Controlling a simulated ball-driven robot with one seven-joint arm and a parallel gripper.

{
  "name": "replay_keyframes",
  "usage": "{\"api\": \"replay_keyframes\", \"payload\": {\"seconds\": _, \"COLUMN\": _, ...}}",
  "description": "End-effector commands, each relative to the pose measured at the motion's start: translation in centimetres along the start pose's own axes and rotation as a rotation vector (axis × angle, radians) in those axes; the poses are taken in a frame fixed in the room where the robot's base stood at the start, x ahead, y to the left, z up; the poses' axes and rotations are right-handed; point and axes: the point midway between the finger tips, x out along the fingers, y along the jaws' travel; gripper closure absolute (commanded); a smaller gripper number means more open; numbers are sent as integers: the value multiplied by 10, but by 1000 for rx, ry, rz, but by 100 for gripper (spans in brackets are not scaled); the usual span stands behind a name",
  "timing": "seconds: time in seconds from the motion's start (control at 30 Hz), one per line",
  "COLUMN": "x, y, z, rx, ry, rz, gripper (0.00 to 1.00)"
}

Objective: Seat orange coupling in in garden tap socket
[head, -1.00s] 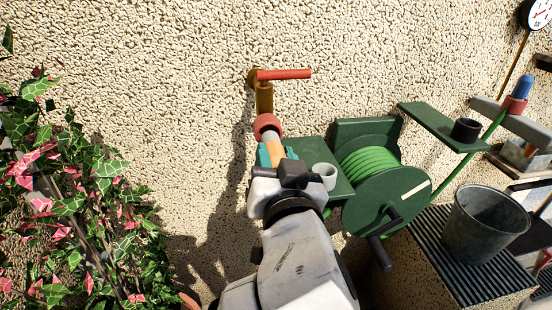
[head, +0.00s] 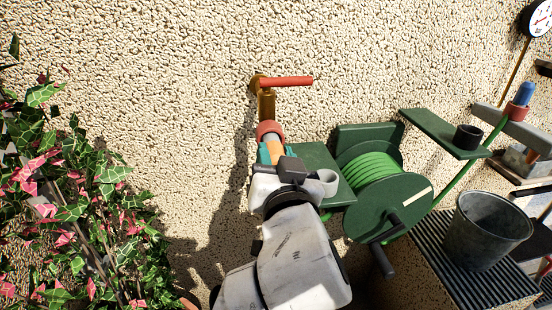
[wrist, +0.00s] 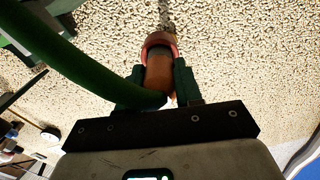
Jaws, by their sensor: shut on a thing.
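The garden tap (head: 266,104) is brass with a red lever and is fixed to the wall. A reddish ring-shaped socket (head: 270,130) hangs at its lower end and also shows in the wrist view (wrist: 160,40). My gripper (head: 277,155) is just below the socket, with its teal fingers shut on the orange coupling (head: 276,150). In the wrist view the coupling (wrist: 158,74) sits between the fingers, its far end at the socket's mouth. I cannot tell how deep it is inside. A green hose (wrist: 75,68) runs to the coupling's near end.
A green hose reel (head: 385,190) with a shelf (head: 318,165) and grey cup stands close to the right of my gripper. A metal bucket (head: 485,230) is farther right. Ivy (head: 75,200) fills the left. The wall between ivy and tap is clear.

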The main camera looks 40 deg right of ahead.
Motion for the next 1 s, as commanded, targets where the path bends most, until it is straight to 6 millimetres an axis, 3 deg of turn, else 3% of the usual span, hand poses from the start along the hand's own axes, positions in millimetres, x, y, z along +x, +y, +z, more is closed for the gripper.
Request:
{"api": "replay_keyframes", "payload": {"seconds": 0.83, "x": 19, "y": 0, "z": 0, "rx": 1, "ry": 1, "rz": 1, "gripper": 96}}
{"api": "replay_keyframes", "payload": {"seconds": 0.87, "x": 19, "y": 0, "z": 0, "rx": 1, "ry": 1, "rz": 0, "gripper": 63}}
{"api": "replay_keyframes", "payload": {"seconds": 1.0, "x": 18, "y": 0, "z": 0, "rx": 0, "ry": 1, "rz": 0, "gripper": 49}}
